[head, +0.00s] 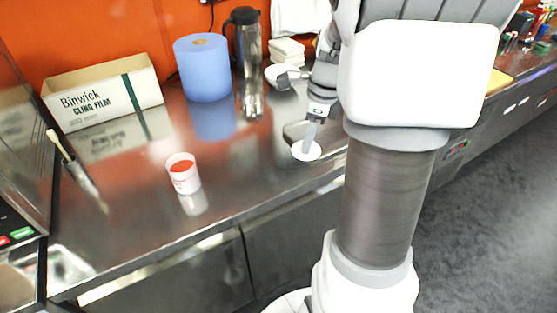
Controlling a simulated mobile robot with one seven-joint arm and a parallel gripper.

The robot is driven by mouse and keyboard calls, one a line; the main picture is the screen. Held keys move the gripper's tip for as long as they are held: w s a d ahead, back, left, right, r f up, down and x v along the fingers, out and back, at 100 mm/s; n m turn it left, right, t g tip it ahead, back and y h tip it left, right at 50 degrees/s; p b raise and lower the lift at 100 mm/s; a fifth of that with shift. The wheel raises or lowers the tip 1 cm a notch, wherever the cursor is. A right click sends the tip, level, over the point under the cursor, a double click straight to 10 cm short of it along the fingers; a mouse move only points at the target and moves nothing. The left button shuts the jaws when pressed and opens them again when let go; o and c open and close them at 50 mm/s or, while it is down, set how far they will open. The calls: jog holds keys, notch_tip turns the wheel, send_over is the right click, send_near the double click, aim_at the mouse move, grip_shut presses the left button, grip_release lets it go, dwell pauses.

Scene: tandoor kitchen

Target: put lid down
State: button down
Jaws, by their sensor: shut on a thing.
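A round white lid (306,151) is at my gripper's tips, over the steel counter near its front edge. My gripper (309,138) comes down on the lid from above and is shut on it. I cannot tell whether the lid touches the counter or hangs just above it. A small white cup (184,182) with an open top and red contents stands upright on the counter, to the left of the lid and apart from it. My arm hides part of the counter on the right.
A cling film box (103,95), a blue paper roll (202,70), a steel flask (246,60) and a white bowl (283,74) stand along the back. The counter (240,160) between cup and lid is clear.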

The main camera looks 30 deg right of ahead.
jog(key=shift+d+f, duration=0.15)
jog(key=shift+d, duration=0.1)
jog(key=shift+w+f, duration=0.2)
jog(key=b, duration=0.1)
send_over(275, 159)
jog(key=f, duration=0.6)
jog(key=shift+s+d+f, duration=0.1)
jog(key=shift+s+f, duration=0.15)
jog(key=shift+f, duration=0.05)
jog(key=shift+f+b, duration=0.5)
jog(key=shift+f, duration=1.5)
jog(key=shift+f, duration=0.1)
jog(key=c, duration=0.7)
grip_release()
jog(key=shift+c, duration=0.2)
